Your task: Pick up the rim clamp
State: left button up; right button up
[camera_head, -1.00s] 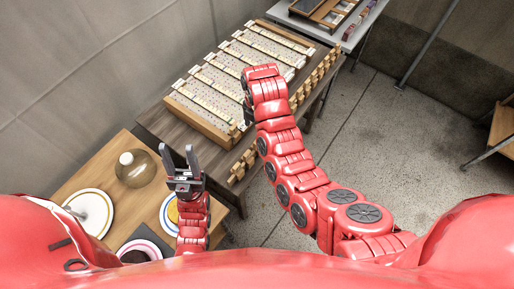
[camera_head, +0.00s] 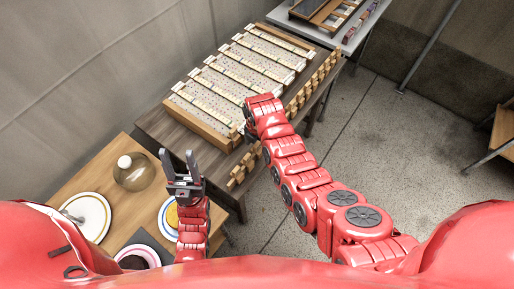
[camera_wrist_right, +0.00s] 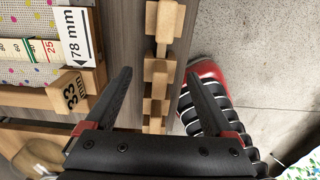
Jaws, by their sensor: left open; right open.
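No part is clearly marked as the rim clamp, and I cannot tell which piece it is. A row of pale wooden blocks (camera_wrist_right: 162,22) runs along the table's edge in the right wrist view. These blocks also show in the head view (camera_head: 240,168). My right gripper (camera_wrist_right: 157,78) is open, with several of these blocks showing between its fingers. It is not visibly closed on any. In the head view my right gripper (camera_head: 247,127) is at the near right corner of the patterned board, partly hidden by its arm. My left gripper (camera_head: 178,160) is open and empty, above the near table.
The patterned board (camera_head: 212,108) in a wooden frame lies on a dark table (camera_head: 160,125). Wooden blocks marked 33 mm (camera_wrist_right: 70,92) and 78 mm (camera_wrist_right: 76,38) sit at its edge. Floor is clear at right.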

aim_at(257, 149)
jog(key=shift+f, duration=1.65)
grip_shut()
jog(key=shift+w+r, duration=0.1)
jog(key=shift+r, duration=0.05)
